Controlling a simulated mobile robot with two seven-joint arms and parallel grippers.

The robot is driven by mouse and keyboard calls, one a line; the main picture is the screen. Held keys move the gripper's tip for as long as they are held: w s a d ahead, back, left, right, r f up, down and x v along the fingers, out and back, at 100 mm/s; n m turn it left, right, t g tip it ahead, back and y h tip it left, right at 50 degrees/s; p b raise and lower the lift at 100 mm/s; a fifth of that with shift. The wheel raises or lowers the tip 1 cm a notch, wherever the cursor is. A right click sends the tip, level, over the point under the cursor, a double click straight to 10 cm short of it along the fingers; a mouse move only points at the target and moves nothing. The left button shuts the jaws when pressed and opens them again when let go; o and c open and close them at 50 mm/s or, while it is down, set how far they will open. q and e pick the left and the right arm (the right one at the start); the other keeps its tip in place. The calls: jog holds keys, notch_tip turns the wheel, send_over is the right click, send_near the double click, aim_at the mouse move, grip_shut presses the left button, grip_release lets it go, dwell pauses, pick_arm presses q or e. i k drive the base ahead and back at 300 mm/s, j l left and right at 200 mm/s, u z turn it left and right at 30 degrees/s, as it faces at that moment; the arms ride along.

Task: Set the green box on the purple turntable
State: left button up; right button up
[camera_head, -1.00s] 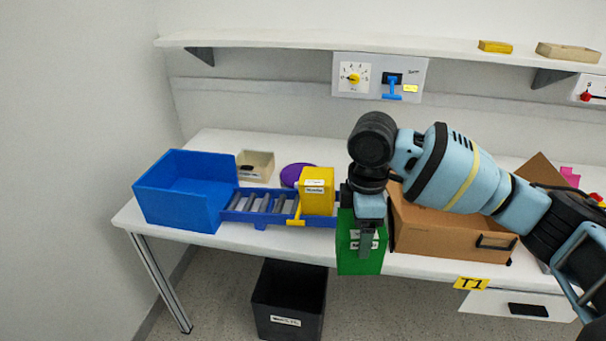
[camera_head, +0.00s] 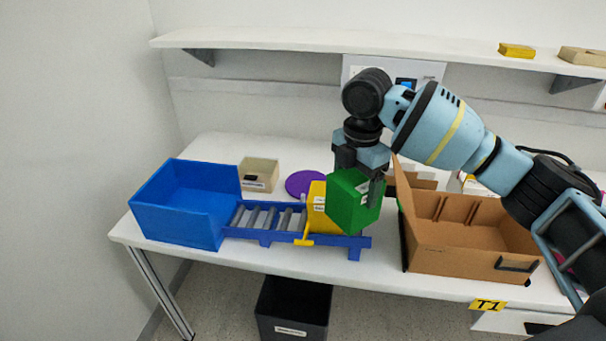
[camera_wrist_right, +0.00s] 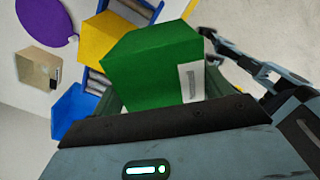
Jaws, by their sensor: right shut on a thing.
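The green box (camera_head: 350,203) is held by my right gripper (camera_head: 362,180), which is shut on it. The box is tilted and held up in front of the yellow box (camera_head: 317,213), partly covering it in the head view. The green box (camera_wrist_right: 155,68) also shows in the right wrist view, with a white label on one side. The purple turntable (camera_head: 303,183) is a flat disc on the table, left of and behind the green box; it shows at the upper left of the right wrist view (camera_wrist_right: 45,18). My left gripper is not in view.
A blue roller track (camera_head: 265,232) carries the yellow box and runs from a blue bin (camera_head: 178,230). A beige tray (camera_head: 259,172) stands left of the turntable. An open cardboard box (camera_head: 450,262) is at the right. A shelf (camera_head: 340,43) runs above the table.

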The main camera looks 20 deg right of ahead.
aim_at(308, 183)
jog(key=i, duration=1.15)
